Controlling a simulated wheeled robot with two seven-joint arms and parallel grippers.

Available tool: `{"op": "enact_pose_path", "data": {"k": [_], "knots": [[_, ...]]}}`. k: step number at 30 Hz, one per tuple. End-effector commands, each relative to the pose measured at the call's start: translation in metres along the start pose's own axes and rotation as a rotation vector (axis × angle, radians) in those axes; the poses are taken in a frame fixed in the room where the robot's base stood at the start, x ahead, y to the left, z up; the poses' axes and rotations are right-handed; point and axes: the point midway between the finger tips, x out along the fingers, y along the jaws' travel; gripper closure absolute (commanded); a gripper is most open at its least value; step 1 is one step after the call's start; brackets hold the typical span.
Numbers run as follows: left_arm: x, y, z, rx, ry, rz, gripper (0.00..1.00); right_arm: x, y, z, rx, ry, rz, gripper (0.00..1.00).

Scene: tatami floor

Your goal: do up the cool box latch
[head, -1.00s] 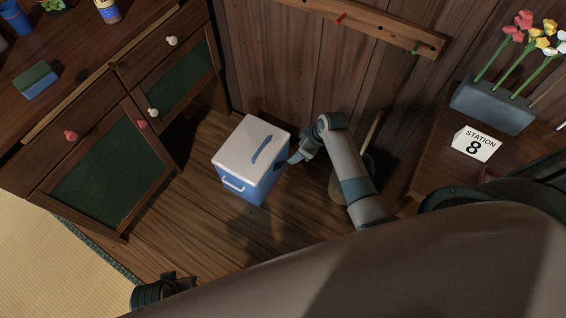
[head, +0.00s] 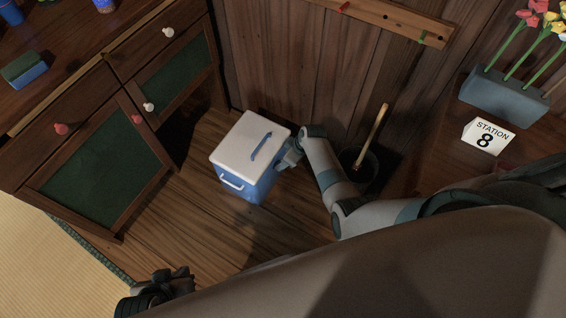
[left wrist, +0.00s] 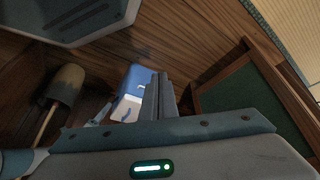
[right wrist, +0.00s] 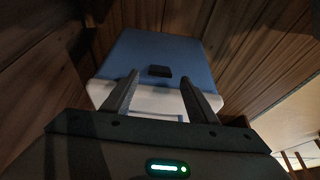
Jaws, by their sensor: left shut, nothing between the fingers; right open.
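The cool box (head: 238,186), blue with a white lid (head: 238,141) and a blue strip handle on top, stands upright on the wooden floor; the lid looks down. It also shows in the left wrist view (left wrist: 138,77). In the right wrist view, a small dark catch (right wrist: 159,71) sits on its blue side (right wrist: 150,50). My right gripper (right wrist: 158,86) is open in front of that side, fingers spread near the white lid edge; I cannot tell whether they touch. In the head view it (head: 284,158) is at the box's right side. My left gripper (head: 178,282) is shut and empty, far from the box.
A dark cabinet with green panels (head: 100,165) stands left of the box. A dark bucket (head: 359,172) with a wooden-handled tool is right, behind my right arm. The plank wall (head: 275,65) is behind. Floor in front of the box is clear.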

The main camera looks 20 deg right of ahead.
Motion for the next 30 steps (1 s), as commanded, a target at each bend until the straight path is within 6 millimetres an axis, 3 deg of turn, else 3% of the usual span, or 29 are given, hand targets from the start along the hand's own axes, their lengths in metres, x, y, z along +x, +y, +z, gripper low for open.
{"op": "enact_pose_path", "data": {"k": [6,20,26,30], "knots": [[0.007,0.013,-0.011,0.001,0.084,0.033,1.00,0.026,0.000,0.001,-0.001,-0.001,0.000,0.47],[0.006,0.018,-0.017,0.001,0.118,0.046,1.00,0.032,0.000,0.000,-0.001,0.000,0.001,0.47],[0.006,0.017,-0.017,0.001,0.119,0.045,1.00,0.032,0.000,0.000,-0.001,0.000,0.000,0.88],[0.006,0.017,-0.018,0.001,0.119,0.045,1.00,0.032,0.000,-0.001,-0.001,-0.003,0.000,0.88]]}}
